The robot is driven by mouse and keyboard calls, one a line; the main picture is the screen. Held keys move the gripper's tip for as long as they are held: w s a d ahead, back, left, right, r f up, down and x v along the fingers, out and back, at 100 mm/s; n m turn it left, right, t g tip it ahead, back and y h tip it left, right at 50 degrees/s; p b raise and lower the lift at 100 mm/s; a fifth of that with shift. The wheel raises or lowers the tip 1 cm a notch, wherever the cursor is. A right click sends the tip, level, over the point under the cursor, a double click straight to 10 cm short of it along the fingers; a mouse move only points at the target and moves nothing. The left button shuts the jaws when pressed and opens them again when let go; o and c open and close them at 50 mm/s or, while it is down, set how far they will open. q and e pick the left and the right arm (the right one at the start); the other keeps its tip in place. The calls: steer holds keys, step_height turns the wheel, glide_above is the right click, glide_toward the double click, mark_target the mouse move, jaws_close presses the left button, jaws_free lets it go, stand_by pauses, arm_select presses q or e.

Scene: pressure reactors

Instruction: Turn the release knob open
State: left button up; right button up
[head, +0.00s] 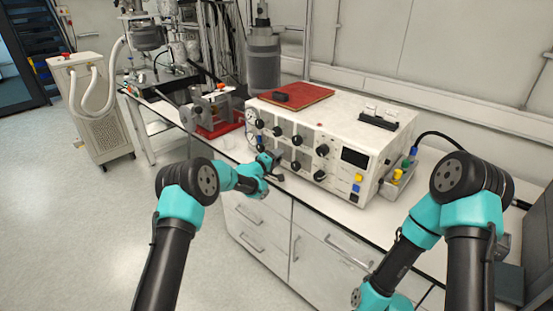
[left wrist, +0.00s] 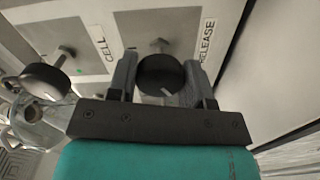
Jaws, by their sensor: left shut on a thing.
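The release knob (left wrist: 160,75) is a round black knob with a white mark, on the panel beside the printed word RELEASE in the left wrist view. My left gripper (left wrist: 160,88) has one finger on each side of it and is shut on it. In the head view my left gripper (head: 272,165) is at the lower front of the white control box (head: 335,135), and the release knob is hidden there. My right arm (head: 440,215) is at the right; its gripper is not visible.
A second black knob (left wrist: 45,80) marked CELL sits left of the held one, with a clear glass vessel (left wrist: 42,115) below it. Several other black knobs cover the box front. A red book (head: 298,96) lies on top.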

arm_select(q)
steer(key=o, duration=0.9)
steer(key=v, duration=1.7)
steer(key=shift+s+a, duration=0.15)
steer(key=shift+s, duration=0.05)
